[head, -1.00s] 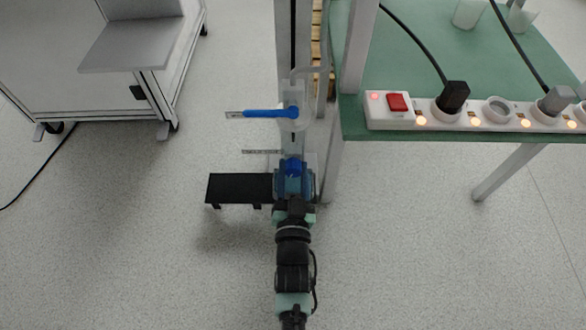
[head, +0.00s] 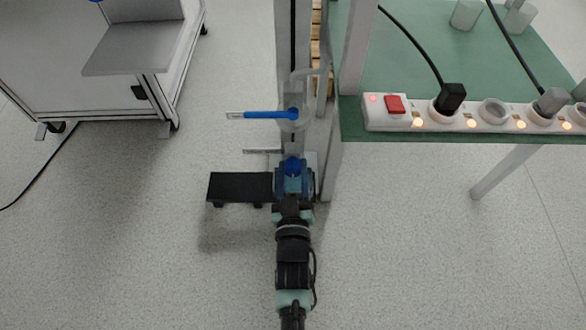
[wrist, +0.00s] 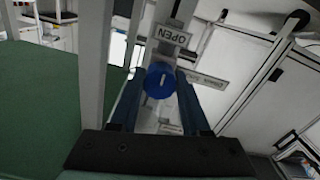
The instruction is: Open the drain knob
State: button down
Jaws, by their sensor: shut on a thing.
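The drain knob (wrist: 160,80) is a round blue knob with a white line, which stands nearly upright in the wrist view. It also shows at the foot of the upright post in the head view (head: 292,165). My gripper (wrist: 160,74) has one dark finger on each side of the knob and is shut on it. The fingers hide part of the knob's sides.
A blue lever handle (head: 268,114) sticks out left from the post above the knob. A green table (head: 470,60) with a white power strip (head: 415,120) stands right. A grey cabinet (head: 60,70) stands left. Floor at lower left is clear.

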jog(key=shift+c, duration=1.9)
grip_release()
jog(key=shift+s, duration=0.1)
jog(key=s+p, duration=0.7)
jog(key=s, duration=0.5)
jog(key=shift+s, duration=0.4)
